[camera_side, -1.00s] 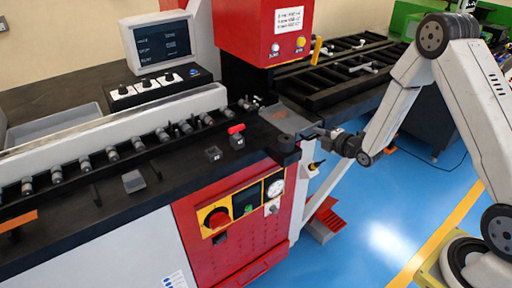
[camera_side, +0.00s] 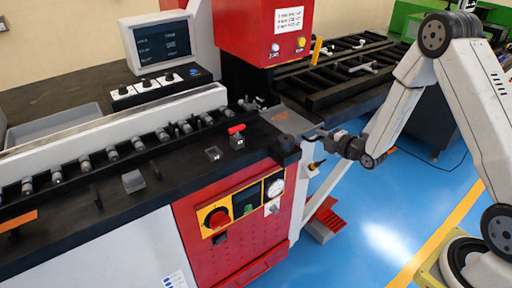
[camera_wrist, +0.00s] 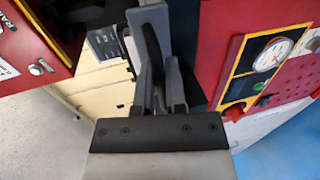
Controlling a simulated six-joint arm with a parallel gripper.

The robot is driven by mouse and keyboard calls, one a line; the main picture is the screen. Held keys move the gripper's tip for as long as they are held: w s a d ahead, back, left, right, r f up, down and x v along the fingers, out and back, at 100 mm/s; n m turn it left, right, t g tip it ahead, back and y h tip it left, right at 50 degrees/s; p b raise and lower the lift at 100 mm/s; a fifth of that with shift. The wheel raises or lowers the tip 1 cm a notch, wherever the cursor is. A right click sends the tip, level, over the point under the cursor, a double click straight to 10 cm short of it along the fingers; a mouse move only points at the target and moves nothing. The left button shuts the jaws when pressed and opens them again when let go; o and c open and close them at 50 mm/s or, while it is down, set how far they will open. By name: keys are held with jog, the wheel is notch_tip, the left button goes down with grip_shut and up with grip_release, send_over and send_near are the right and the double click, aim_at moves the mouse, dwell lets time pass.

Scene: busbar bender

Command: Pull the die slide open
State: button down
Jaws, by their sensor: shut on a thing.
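The die slide (camera_side: 290,122) is a flat grey plate at the right end of the black bench, below the red press head. My gripper (camera_side: 322,135) is at its right end, in front of the bench's right edge. In the wrist view my gripper's grey fingers (camera_wrist: 153,60) are closed around a dark, narrow bar, which looks like the slide's handle.
The red press head (camera_side: 264,30) hangs above the slide. A red-topped block (camera_side: 237,138) sits on the bench.

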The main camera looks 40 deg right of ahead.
jog(key=f+v, duration=0.2)
jog(key=v, duration=1)
jog(key=shift+s+f, duration=0.3)
jog(key=shift+s, duration=0.05)
jog(key=c, duration=0.7)
grip_release()
jog(key=shift+c, duration=0.2)
jog(key=shift+w, duration=0.15)
